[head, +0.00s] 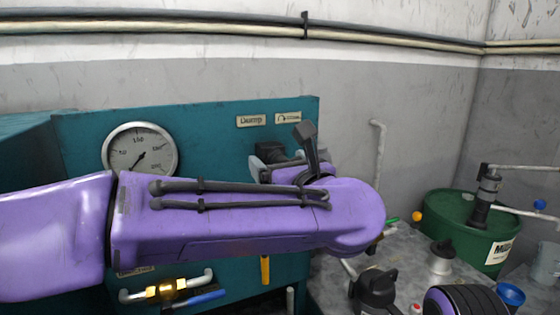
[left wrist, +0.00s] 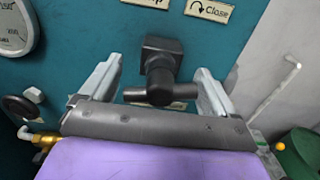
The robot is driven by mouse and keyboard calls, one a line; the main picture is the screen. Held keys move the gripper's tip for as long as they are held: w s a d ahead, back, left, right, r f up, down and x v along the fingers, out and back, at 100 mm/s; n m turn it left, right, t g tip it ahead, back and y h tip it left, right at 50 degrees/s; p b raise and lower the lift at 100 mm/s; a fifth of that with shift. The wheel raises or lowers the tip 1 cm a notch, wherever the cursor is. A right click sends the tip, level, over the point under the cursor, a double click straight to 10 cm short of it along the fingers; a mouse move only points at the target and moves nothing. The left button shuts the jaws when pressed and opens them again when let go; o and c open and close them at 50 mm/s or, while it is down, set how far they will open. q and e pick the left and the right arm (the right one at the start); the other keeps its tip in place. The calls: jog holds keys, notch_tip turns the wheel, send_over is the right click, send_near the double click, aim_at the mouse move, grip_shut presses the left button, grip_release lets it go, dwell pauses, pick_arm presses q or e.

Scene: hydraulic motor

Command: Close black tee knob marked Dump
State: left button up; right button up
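The black tee knob (left wrist: 158,72) sits on the teal panel (head: 215,125) below the "Dump" label (head: 251,120) and the "Close" arrow label (left wrist: 208,10). In the head view the knob (head: 268,152) is partly hidden behind my purple left arm and wrist. My left gripper (left wrist: 160,85) faces the panel, open, with one pale finger on each side of the knob. In the left wrist view gaps show between the knob and both fingers. The knob's crossbar looks roughly horizontal there.
A round pressure gauge (head: 140,150) is on the panel left of the knob. Below my arm are a brass fitting with a blue lever (head: 195,299) and a yellow handle (head: 265,270).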

pick_arm(q)
jog(key=c, duration=0.8)
jog(key=shift+f+m+b, duration=0.15)
jog(key=shift+m+b, duration=0.25)
jog(key=shift+m, duration=1.2)
jog(key=o, duration=0.9)
